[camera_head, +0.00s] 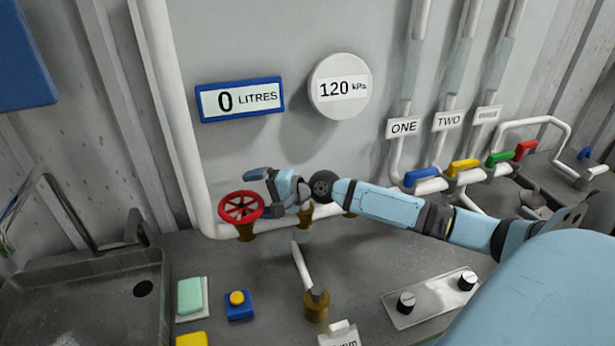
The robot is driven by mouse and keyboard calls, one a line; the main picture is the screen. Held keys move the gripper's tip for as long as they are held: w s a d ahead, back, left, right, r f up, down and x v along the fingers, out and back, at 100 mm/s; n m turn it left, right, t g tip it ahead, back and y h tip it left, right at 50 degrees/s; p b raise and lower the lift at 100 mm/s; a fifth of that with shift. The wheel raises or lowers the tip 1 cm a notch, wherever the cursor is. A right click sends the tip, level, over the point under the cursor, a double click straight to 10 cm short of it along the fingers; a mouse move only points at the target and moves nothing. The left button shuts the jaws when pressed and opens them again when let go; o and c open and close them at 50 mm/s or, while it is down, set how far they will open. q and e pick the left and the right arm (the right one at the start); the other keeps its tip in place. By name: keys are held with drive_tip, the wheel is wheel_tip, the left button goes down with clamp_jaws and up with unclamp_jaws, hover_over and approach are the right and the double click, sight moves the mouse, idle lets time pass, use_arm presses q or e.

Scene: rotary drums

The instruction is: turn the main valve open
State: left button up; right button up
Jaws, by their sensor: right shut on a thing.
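The main valve is a red spoked handwheel (239,207) on a brass stem, on the white pipe low at the wall. My right arm reaches in from the right, and my right gripper (257,193) is at the wheel's right side, shut on its rim. The wheel's right edge is partly hidden by the gripper. A display (240,101) above reads 0 LITRES. A round gauge (340,87) reads 120 kPa. My left gripper is not in view.
A brass tap (316,304) stands on the grey counter in front. A sink (85,290) is at the left. Blue (421,175), yellow (463,168), green (499,158) and red (525,151) lever handles line the right. A panel with two knobs (430,298) lies front right.

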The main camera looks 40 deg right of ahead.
drive_tip(key=shift+s+d+r+b, duration=0.15)
drive_tip(key=shift+s+d+r, duration=0.1)
drive_tip(key=shift+r, duration=0.2)
drive_tip(key=shift+s+d+r+b, duration=0.15)
drive_tip(key=shift+s+d+r, duration=0.05)
drive_tip(key=shift+r, duration=0.2)
drive_tip(key=s, duration=0.1)
drive_tip(key=s+d, duration=0.1)
drive_tip(key=shift+s+r+b, duration=0.2)
drive_tip(key=shift+s+b, duration=0.15)
drive_tip(key=shift+b, duration=0.05)
drive_tip(key=c, duration=0.7)
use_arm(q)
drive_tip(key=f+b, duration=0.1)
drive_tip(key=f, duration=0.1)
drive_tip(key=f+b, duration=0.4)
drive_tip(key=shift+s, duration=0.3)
use_arm(e)
drive_tip(key=s+d, duration=0.4)
drive_tip(key=s, duration=0.1)
drive_tip(key=s+d, duration=0.2)
drive_tip(key=s, duration=0.1)
drive_tip(key=shift+f, duration=0.35)
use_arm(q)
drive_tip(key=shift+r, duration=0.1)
